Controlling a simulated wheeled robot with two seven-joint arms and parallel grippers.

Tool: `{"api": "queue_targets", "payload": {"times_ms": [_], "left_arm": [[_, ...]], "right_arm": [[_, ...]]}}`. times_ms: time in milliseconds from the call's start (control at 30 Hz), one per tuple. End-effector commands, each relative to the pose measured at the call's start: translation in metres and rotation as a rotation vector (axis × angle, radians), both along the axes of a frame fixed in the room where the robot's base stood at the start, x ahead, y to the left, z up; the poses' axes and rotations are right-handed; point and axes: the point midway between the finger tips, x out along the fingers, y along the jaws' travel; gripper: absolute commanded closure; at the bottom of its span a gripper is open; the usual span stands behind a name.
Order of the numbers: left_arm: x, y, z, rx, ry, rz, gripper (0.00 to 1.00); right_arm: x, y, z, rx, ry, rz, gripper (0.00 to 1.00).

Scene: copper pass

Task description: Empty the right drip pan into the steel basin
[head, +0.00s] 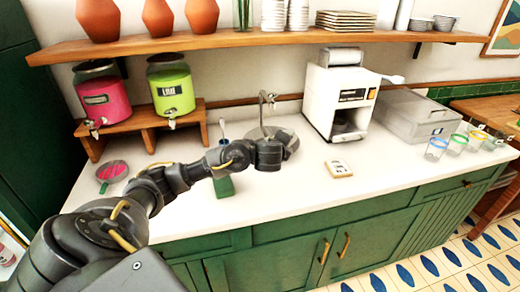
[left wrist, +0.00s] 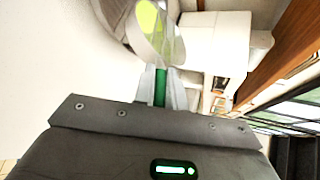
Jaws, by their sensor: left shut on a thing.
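The right drip pan (left wrist: 170,45) shows in the left wrist view, with yellow-green liquid (left wrist: 147,18) visible at its far end. My left gripper (left wrist: 162,90) is shut on its green handle (left wrist: 160,86). In the head view my left gripper (head: 268,158) is in front of the steel basin (head: 287,137) and covers part of it. The pan is hidden behind my gripper there. I cannot tell how far the pan is tilted. My right gripper is not in view.
Another pan (head: 112,171) with red liquid lies on the counter at left. Pink and green dispensers (head: 170,90) stand on a wooden stand. A green block (head: 224,187) lies below my forearm. A tap (head: 264,110), coffee machine (head: 340,95) and cups (head: 437,148) stand farther right.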

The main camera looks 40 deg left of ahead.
Motion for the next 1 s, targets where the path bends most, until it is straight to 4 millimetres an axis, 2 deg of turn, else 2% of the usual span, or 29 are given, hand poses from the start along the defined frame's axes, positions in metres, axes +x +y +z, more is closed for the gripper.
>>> {"api": "queue_targets", "payload": {"times_ms": [33,267,467,1000], "left_arm": [[-0.001,0.004,0.007,-0.018,-0.005,0.003,1.0],[-0.005,0.018,0.016,-0.124,-0.037,0.002,1.0],[-0.006,0.023,0.013,-0.146,-0.046,0.001,1.0],[-0.01,0.04,0.018,-0.206,-0.064,0.0,1.0]], "right_arm": [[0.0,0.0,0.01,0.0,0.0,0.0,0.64],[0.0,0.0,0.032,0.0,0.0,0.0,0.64],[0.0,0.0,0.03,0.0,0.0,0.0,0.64],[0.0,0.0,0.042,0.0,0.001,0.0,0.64]]}}
